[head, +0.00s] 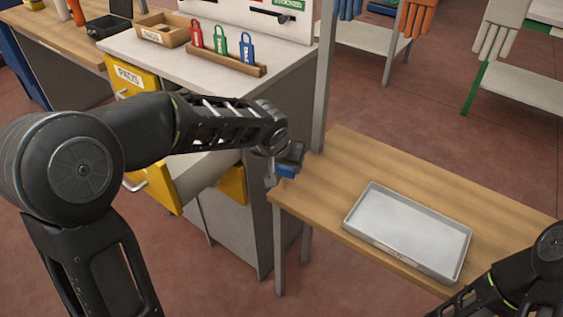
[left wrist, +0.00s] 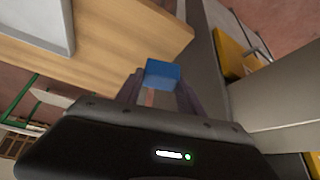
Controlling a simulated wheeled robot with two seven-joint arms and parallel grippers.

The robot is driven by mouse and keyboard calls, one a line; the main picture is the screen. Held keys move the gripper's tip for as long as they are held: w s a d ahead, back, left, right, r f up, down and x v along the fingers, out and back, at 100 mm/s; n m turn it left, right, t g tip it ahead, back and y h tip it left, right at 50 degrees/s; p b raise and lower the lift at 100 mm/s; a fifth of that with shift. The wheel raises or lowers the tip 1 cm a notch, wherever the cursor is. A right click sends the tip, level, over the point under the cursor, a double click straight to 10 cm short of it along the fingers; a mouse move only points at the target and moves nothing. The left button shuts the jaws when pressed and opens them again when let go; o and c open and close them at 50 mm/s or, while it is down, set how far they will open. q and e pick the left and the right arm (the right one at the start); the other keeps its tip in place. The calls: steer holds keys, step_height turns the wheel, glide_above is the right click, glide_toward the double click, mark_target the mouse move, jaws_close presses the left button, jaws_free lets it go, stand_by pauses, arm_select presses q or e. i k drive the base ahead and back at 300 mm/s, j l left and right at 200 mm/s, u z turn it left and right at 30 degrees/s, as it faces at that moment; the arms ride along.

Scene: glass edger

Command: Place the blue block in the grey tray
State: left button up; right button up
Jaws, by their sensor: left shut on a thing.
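The blue block (head: 287,170) is held in my left gripper (head: 284,168), near the left corner of the wooden table. In the left wrist view the blue block (left wrist: 162,74) sits between the two fingers of my left gripper (left wrist: 160,88), which are shut on it. The grey tray (head: 408,232) lies on the table to the right of the block. It looks empty, and a label on its front wall is too small to read. Part of the tray (left wrist: 68,30) shows at the upper left of the wrist view. My right arm enters at the lower right; its gripper is out of view.
The wooden table (head: 340,178) is bare between the block and the tray. An upright grey post (head: 322,80) stands at its back left. A cabinet with an open yellow drawer (head: 158,190) is left of it. Red, green and blue padlock-shaped tags (head: 220,45) stand on the cabinet.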

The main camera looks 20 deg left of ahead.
mark_target(407, 231)
steer(key=z, duration=1.05)
steer(key=l, duration=0.4)
steer(key=i+l+z, duration=0.15)
steer(key=l, duration=0.25)
steer(key=k, duration=0.05)
